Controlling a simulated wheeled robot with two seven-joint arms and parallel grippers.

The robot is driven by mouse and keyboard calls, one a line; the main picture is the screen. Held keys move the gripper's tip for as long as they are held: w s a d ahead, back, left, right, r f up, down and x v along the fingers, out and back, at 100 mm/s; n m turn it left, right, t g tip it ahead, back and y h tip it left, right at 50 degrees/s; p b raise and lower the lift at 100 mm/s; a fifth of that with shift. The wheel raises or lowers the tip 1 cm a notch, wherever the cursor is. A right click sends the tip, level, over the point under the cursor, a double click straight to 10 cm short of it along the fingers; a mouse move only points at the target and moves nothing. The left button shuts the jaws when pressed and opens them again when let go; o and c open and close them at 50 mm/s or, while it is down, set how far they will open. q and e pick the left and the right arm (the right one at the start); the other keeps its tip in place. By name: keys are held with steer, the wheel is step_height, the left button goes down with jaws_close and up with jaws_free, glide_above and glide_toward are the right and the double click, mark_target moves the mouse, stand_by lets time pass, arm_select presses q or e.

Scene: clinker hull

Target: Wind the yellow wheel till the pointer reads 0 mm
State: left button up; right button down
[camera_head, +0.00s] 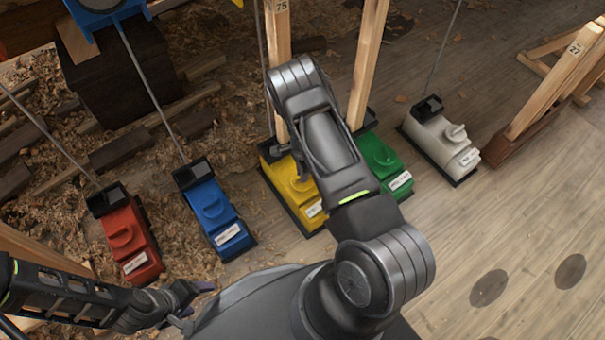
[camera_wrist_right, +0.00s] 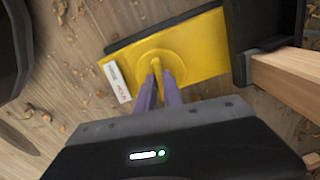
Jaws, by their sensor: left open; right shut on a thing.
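The yellow winch box (camera_head: 283,178) stands on the floor in the middle of the head view, partly hidden behind my right arm. In the right wrist view its yellow wheel (camera_wrist_right: 176,58) is a round disc with a small knob (camera_wrist_right: 156,64). My right gripper (camera_wrist_right: 161,80) has its purple fingers shut on that knob. A white label (camera_wrist_right: 116,78) sits at the box's edge, its text too small to read. I cannot make out the pointer or its reading. My left gripper (camera_head: 190,300) is open and empty at the lower left, away from the boxes.
Red (camera_head: 130,240), blue (camera_head: 212,212), green (camera_head: 382,162) and white (camera_head: 440,140) winch boxes stand in a row beside the yellow one. Wooden posts (camera_head: 368,60) rise behind. Wood shavings cover the left floor; the right floor (camera_head: 520,220) is mostly clear.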

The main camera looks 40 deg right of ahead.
steer(key=m+b, duration=0.1)
steer(key=m, duration=0.8)
stand_by(0.4)
steer(key=c, duration=1.5)
jaws_free()
step_height(320, 180, up, 7)
steer(key=shift+f+p, duration=0.1)
steer(key=shift+p, duration=1.15)
steer(key=shift+r, duration=0.5)
